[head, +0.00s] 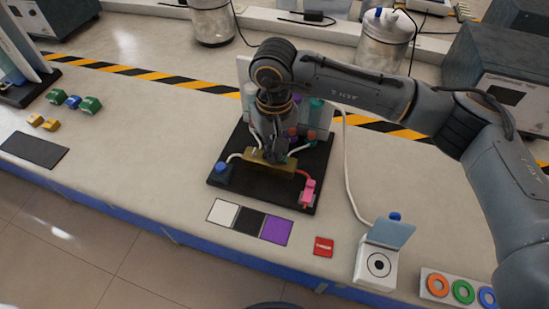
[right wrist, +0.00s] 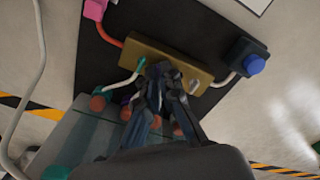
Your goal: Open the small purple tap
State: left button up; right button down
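A black board (head: 225,172) on the bench carries a brass block (head: 281,165) with coloured tubes, also seen in the right wrist view (right wrist: 190,62). Behind the block stand bottles with coloured caps and orange-red knobs. A small purple part (head: 297,98) shows beside my right wrist; the purple tap itself is not clearly visible, largely covered by my gripper. My right gripper (head: 268,150) points down over the back of the brass block; in the wrist view its fingertips (right wrist: 163,70) are close together at the block's edge. Whether they hold anything is hidden. My left gripper is out of view.
A pink part (head: 309,192) and a blue-topped part (head: 222,170) sit on the board. In front lie white, black and purple squares (head: 277,231) and a red tag (head: 323,247). A white box with a raised lid (head: 376,265) stands right.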

jog(key=n+b, duration=0.3)
jog(key=shift+f+n+b, duration=0.35)
jog(key=shift+n, duration=0.05)
jog(key=shift+d+n+b, duration=0.1)
jog(key=shift+n+b, duration=0.2)
jog(key=shift+n, duration=0.2)
jog(key=shift+r+n, duration=0.3)
jog(key=shift+n, duration=0.1)
jog(key=c, duration=1.9)
grip_release()
jog(key=shift+o, duration=0.2)
jog(key=shift+r, duration=0.15)
